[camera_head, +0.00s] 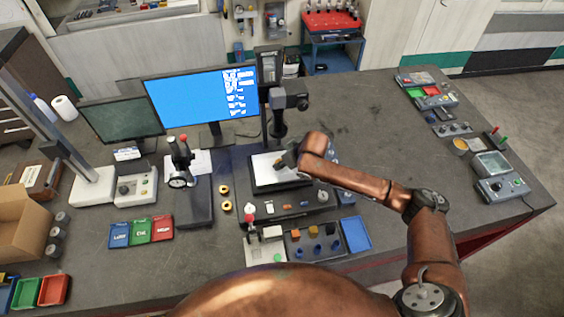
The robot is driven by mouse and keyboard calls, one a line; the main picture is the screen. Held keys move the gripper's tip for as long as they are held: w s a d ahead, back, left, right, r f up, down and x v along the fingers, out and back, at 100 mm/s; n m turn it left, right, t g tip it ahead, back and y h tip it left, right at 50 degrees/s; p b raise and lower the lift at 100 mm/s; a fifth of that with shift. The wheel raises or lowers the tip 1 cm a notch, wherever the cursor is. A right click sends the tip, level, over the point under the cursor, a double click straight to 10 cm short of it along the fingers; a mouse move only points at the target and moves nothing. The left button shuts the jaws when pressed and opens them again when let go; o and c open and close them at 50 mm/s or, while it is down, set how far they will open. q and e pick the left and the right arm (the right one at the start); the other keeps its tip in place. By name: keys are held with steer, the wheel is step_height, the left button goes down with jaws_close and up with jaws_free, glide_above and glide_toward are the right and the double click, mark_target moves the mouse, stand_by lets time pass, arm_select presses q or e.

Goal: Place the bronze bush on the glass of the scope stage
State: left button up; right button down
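The scope stage (258,187) is a dark block with a pale, bright glass (262,171) on top, under the scope's column (278,118). My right arm comes in from the right, and its small dark gripper (284,160) is over the right part of the glass. A small yellowish thing, perhaps the bronze bush (278,164), shows at the fingertips; I cannot tell whether it is held or rests on the glass. Brass-coloured rings (226,205) lie on the bench left of the stage. My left gripper is not in view.
A dial gauge stand (180,165) is left of the stage. A tray with blue parts (314,247) and a blue plate (355,234) are in front. Red, green and blue bins (140,231) are front left.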

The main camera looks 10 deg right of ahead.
steer(key=shift+f, duration=0.2)
steer(key=c, duration=1.5)
jaws_free()
steer(key=shift+f, duration=0.1)
steer(key=shift+r, duration=0.3)
steer(key=b+v, duration=0.1)
steer(key=v, duration=1)
steer(key=shift+s+d+r+b, duration=0.1)
steer(key=shift+s+r+b, duration=0.1)
steer(key=shift+r+b, duration=0.1)
